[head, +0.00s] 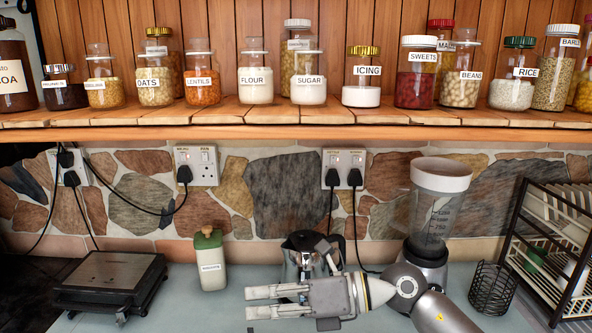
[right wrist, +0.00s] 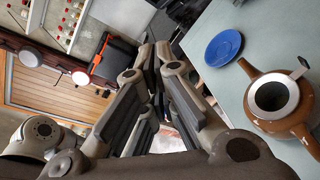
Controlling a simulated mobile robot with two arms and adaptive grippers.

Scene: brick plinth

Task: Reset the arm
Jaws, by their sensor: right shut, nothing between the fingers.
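My right arm comes into the head view from the lower right. The fingers are shut with nothing held. In the right wrist view, the gripper's fingers (right wrist: 155,60) fill the middle, with the worktop to their right. My left gripper is in neither view.
A blender (head: 432,215) stands behind my arm, with a wire holder (head: 492,287) and dish rack (head: 549,247) to its right. A jar shelf (head: 300,130) overhangs. The wrist view shows a blue saucer (right wrist: 223,47) and brown teapot (right wrist: 255,72).

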